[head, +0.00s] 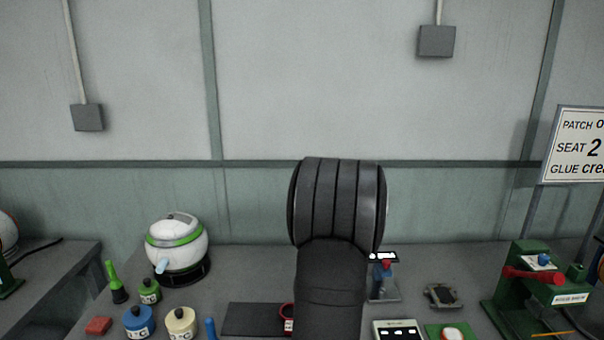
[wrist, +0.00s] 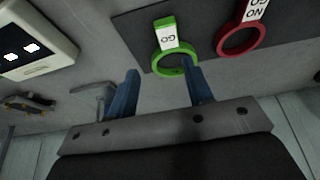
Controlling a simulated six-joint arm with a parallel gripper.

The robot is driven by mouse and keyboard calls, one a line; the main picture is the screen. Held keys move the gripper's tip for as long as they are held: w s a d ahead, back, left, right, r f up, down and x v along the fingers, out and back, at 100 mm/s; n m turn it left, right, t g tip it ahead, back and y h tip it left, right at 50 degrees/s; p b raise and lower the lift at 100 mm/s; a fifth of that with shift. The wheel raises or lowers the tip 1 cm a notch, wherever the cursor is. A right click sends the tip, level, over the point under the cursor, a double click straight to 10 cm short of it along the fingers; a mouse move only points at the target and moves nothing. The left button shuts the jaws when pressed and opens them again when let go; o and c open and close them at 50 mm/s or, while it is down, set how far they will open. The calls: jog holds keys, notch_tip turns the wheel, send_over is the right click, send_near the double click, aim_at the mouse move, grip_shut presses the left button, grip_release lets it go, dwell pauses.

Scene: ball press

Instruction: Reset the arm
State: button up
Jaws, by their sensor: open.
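My gripper (wrist: 163,88) shows in the wrist view with two blue fingers spread apart and nothing between them. The green ring tag (wrist: 172,63) marked GO lies on a dark mat just beyond the fingers, close to the right finger. I cannot tell whether they touch. In the head view my own dark arm fills the middle and hides the gripper.
A red ring tag (wrist: 240,40) lies on the dark mat (head: 250,319). A white panel (head: 397,330) sits right of my arm, a green press (head: 525,285) further right. A white-green pot (head: 178,245) and several jars, including a blue jar (head: 139,322), stand left.

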jog(key=s+d+r, duration=0.6)
jog(key=d, duration=0.2)
jog(key=s+d+m, duration=0.2)
jog(key=s+d, duration=0.3)
jog(key=d, duration=0.4)
jog(key=s+d+m+h, duration=0.1)
jog(key=s+d+m, duration=0.1)
jog(key=s+d, duration=0.3)
jog(key=s+d+m+h, duration=0.1)
jog(key=s+d, duration=0.4)
jog(key=d, duration=0.7)
jog(key=shift+s+d+f+m+g, duration=0.25)
jog(key=shift+d+m+g, duration=0.1)
jog(key=shift+m, duration=0.15)
